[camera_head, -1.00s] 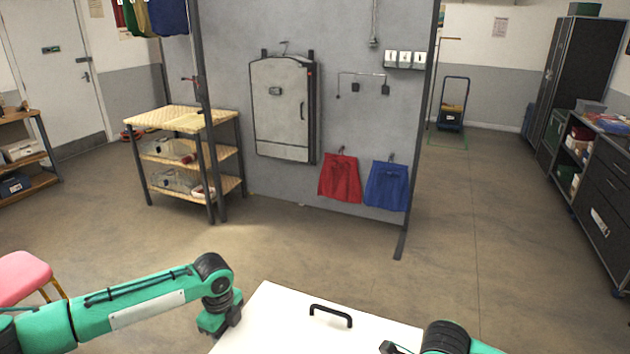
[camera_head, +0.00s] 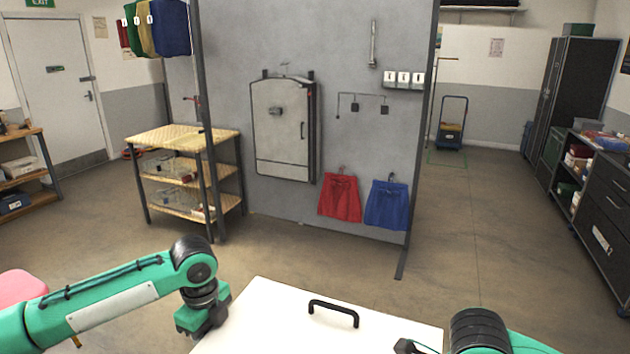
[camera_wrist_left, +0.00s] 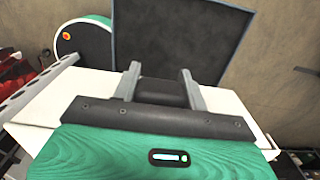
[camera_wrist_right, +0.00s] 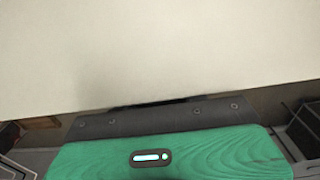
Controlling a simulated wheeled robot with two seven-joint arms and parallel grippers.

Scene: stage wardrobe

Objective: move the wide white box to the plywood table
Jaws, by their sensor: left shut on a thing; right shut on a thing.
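The wide white box (camera_head: 270,325) is at the bottom of the head view, close in front of me, with a black handle (camera_head: 333,311) on top. My left gripper (camera_head: 205,318) is at its left side. In the left wrist view its two fingers (camera_wrist_left: 160,85) are shut on a black side handle, with the white box (camera_wrist_left: 90,87) around it. My right gripper (camera_head: 410,348) is at the box's right side, partly cut off by the frame. In the right wrist view the box (camera_wrist_right: 160,50) fills the upper part and hides the fingers. I cannot identify a plywood table with certainty.
A shelf rack (camera_head: 180,137) with a pale woven-looking top stands ahead left, beside a grey partition (camera_head: 350,150). A pink stool (camera_head: 18,288) is at lower left. Dark drawers (camera_head: 605,200) line the right. Open floor (camera_head: 460,240) lies ahead right.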

